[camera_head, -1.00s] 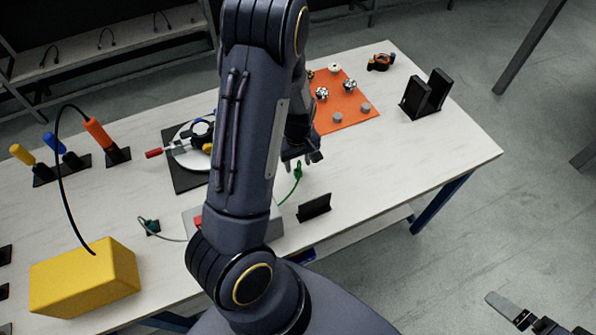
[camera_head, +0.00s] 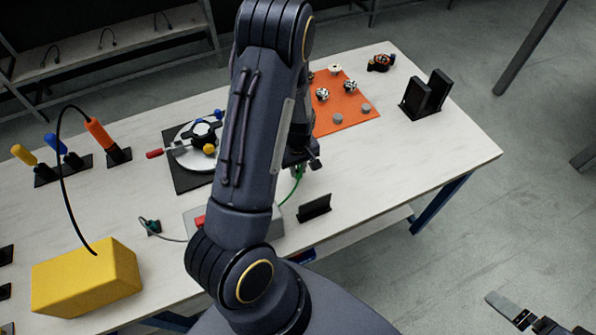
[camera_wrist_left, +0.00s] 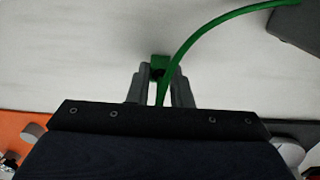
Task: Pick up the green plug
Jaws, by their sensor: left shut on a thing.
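The green plug (camera_wrist_left: 159,62) shows in the left wrist view between the two fingers of my left gripper (camera_wrist_left: 160,75), which is shut on it. A green cable (camera_wrist_left: 205,32) runs from the plug up to the right to a grey body. In the head view my left gripper (camera_head: 300,163) is low over the table's right half, partly hidden by my arm, with the green cable (camera_head: 291,192) below it. Whether the plug touches the table cannot be told. My right gripper (camera_head: 512,312) shows at the bottom right, away from the table, its fingers apart.
A black stand (camera_head: 314,208) is close to the green cable. An orange mat (camera_head: 345,122) with small parts lies behind, with black holders (camera_head: 427,95) at right. A grey box (camera_head: 195,217) is partly behind my arm. A yellow box (camera_head: 88,279) and coloured-handled tools stand left.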

